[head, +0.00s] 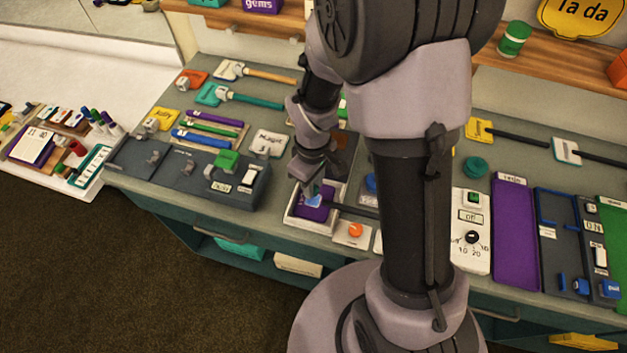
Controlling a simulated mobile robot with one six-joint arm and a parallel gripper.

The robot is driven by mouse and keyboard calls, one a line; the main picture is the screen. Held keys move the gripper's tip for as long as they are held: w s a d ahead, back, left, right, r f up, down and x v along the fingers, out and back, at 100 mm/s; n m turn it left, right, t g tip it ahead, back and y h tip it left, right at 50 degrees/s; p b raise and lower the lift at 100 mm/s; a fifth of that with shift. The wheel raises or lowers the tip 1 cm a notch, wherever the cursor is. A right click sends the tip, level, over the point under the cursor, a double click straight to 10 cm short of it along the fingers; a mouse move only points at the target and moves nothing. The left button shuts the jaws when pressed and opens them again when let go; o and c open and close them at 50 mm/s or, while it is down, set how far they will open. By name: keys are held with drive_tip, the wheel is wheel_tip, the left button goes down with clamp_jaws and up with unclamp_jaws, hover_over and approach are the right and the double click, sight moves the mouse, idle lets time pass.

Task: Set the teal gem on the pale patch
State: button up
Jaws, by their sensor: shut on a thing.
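My gripper (311,188) points down over a white-rimmed tray (296,219) with a purple floor, left of my arm's column. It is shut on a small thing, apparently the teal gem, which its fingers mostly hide. A pale blue shape (314,201) shows right at the fingertips, against the purple. I cannot tell whether this is the pale patch or a face of the gem, nor whether the gem touches the tray.
A grey box with a green block (226,160) stands left of the tray. An orange button (355,231) is in front at right, with a dark rod (358,211) beside it. A white dial panel (471,246) and purple mat (514,230) lie further right. My column hides the bench middle.

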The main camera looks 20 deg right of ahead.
drive_tip(key=shift+f, duration=0.1)
idle(0.4)
drive_tip(key=shift+f, duration=0.1)
drive_tip(key=shift+f+b, duration=0.15)
drive_tip(key=shift+b, duration=0.15)
idle(0.5)
drive_tip(key=shift+f+b, duration=0.7)
drive_tip(key=shift+f, duration=0.1)
drive_tip(key=shift+f+b, duration=0.9)
drive_tip(key=shift+f, duration=0.1)
idle(1.5)
drive_tip(key=o, duration=1.2)
drive_tip(key=shift+o, duration=0.2)
drive_tip(key=shift+r, duration=0.1)
